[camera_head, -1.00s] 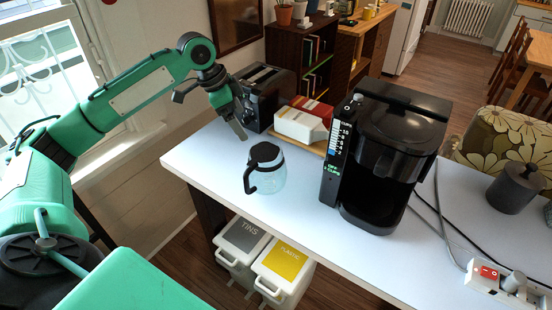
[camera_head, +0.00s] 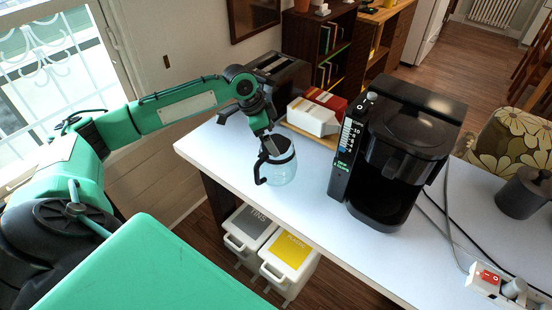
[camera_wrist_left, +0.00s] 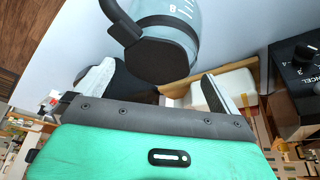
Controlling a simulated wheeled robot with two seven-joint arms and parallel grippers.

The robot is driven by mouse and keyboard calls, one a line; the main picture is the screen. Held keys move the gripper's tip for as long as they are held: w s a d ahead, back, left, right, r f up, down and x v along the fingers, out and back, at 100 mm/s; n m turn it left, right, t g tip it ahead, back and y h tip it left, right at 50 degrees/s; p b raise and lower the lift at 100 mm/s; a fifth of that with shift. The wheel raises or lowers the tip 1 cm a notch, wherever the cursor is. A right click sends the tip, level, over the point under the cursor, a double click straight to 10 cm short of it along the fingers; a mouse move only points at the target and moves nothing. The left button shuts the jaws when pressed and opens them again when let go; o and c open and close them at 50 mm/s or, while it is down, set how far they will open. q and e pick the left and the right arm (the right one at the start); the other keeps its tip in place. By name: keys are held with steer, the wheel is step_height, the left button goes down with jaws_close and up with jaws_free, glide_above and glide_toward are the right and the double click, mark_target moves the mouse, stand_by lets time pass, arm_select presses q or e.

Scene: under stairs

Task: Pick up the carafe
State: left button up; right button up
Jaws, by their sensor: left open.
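The carafe (camera_head: 281,173) is clear glass with a black lid and handle. It stands upright on the white table, near its front left edge. My left gripper (camera_head: 268,146) reaches down at the carafe's lid and overlaps it in the head view. In the left wrist view the carafe's black lid (camera_wrist_left: 160,62) and glass lie just past my two spread fingers (camera_wrist_left: 165,95), roughly between them. The jaws are open, and I cannot tell whether a finger touches the carafe. My right gripper is not in view.
A black coffee maker (camera_head: 405,150) stands right of the carafe. A black toaster (camera_head: 280,75) and a red-and-white box (camera_head: 316,112) on a wooden board are behind it. Two bins (camera_head: 290,258) sit under the table. Cables and a power strip (camera_head: 495,285) lie at right.

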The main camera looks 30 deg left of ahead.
arm_select(q)
steer(key=shift+x, duration=1.05)
steer(key=shift+w+f, duration=0.1)
steer(key=shift+f, duration=0.1)
steer(key=c, duration=0.3)
steer(key=shift+r, duration=0.1)
steer(key=c, duration=1)
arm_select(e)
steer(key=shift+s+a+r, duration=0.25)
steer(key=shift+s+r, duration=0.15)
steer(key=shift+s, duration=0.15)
arm_select(q)
steer(key=shift+r, duration=0.45)
step_height(320, 180, up, 19)
steer(key=b, duration=0.3)
steer(key=shift+b, duration=0.3)
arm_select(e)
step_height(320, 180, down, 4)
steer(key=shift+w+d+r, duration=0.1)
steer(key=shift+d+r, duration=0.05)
